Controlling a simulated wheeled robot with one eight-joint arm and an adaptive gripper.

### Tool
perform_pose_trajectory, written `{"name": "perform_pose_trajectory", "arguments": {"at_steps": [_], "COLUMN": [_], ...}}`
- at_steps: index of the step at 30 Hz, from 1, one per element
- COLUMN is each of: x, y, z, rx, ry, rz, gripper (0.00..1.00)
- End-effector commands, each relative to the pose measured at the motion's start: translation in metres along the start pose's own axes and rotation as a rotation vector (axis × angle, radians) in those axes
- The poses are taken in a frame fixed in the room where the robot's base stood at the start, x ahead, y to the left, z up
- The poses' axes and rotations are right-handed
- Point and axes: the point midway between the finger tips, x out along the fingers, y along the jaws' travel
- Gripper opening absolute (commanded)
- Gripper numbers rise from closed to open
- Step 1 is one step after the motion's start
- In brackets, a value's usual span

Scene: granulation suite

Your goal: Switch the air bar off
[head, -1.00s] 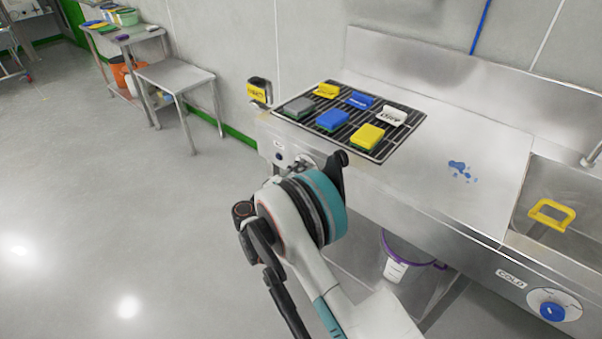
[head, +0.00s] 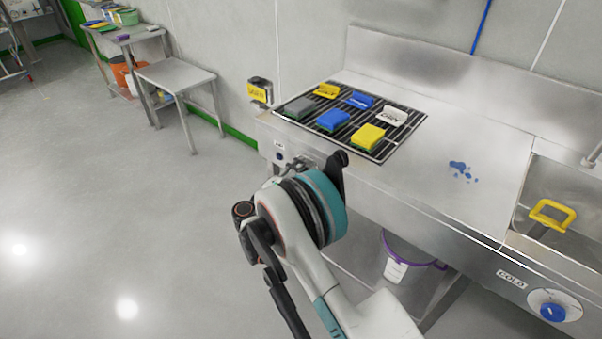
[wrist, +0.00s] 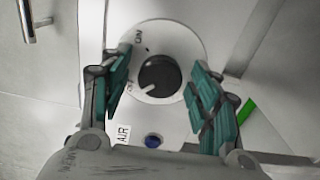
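The air control is a round white dial plate (wrist: 185,45) with a black knob (wrist: 160,73), in the middle of the wrist view. Its plate reads ON at the upper left. A white mark on the knob's lower left lies by partly hidden lettering that looks like OFF. An AIR label (wrist: 123,134) and a blue button (wrist: 153,141) sit below the dial. My gripper (wrist: 160,80) is open, with one teal finger on each side of the knob; no contact shows. In the head view, my arm mostly hides the dial on the sink unit's front.
A black rack (head: 300,113) with several sponges and scrapers lies on the steel counter (head: 440,190). A purple-rimmed bucket (head: 398,262) stands beneath. A COLD knob (head: 553,311) is at the right.

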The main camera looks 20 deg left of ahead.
Motion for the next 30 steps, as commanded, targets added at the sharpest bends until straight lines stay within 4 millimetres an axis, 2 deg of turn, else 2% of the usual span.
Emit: {"name": "perform_pose_trajectory", "arguments": {"at_steps": [5,8,11,21,24,30], "x": [-0.001,-0.008,-0.022,-0.09,-0.105,-0.119], "y": [0.0,0.0,0.0,0.0,0.0,0.0], "z": [0.0,-0.001,-0.001,-0.001,-0.001,-0.001], "rx": [0.0,0.0,0.0,0.0,0.0,0.0], "ry": [0.0,0.001,0.001,0.002,0.002,0.001], "rz": [0.0,0.0,0.0,0.0,0.0,0.0], "gripper": [0.56,0.56,0.56,0.56,0.56,0.56]}}
